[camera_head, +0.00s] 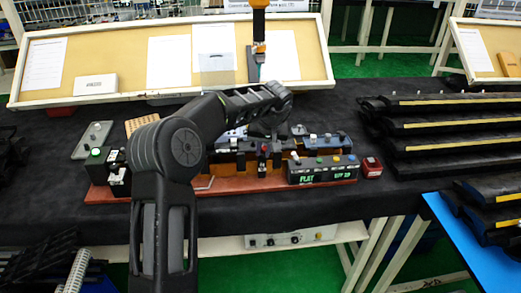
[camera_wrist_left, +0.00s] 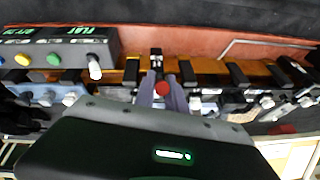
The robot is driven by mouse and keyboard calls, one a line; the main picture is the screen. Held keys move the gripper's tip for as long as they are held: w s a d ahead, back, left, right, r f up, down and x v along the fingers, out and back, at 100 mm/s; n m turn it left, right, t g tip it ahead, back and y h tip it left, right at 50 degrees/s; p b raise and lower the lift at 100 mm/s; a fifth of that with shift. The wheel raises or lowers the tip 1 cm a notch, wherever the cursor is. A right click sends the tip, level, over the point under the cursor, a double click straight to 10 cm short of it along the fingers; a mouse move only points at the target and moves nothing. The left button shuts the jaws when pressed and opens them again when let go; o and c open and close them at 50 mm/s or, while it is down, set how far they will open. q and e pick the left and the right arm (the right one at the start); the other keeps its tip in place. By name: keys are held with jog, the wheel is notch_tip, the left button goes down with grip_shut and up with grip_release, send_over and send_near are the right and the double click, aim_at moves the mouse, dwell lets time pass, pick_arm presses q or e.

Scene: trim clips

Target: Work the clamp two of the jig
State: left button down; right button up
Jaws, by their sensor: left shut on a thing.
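The jig stands on a red-brown base board (camera_head: 230,187) on the dark table, with a row of orange-brown blocks and black clamps. My left arm reaches over it from the left and hides part of the row. In the left wrist view my left gripper (camera_wrist_left: 165,92) is shut on the red-knobbed handle (camera_wrist_left: 162,88) of a black clamp (camera_wrist_left: 156,60) near the middle of the row. In the head view the red knob (camera_head: 263,147) shows below my wrist. No clamp number is readable. My right gripper is out of view.
A black control box (camera_head: 322,170) with coloured knobs and green text stands at the jig's front right. A small red box (camera_head: 371,167) is beside it. Black trim strips (camera_head: 455,122) are stacked at the right. A framed board (camera_head: 130,62) stands behind.

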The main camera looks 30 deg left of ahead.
pick_arm(q)
jog(key=shift+r, duration=0.1)
jog(key=shift+a, duration=0.1)
jog(key=c, duration=1.4)
grip_release()
jog(key=shift+w, duration=0.1)
jog(key=b+v, duration=0.1)
jog(key=v, duration=0.6)
jog(key=shift+r, duration=0.35)
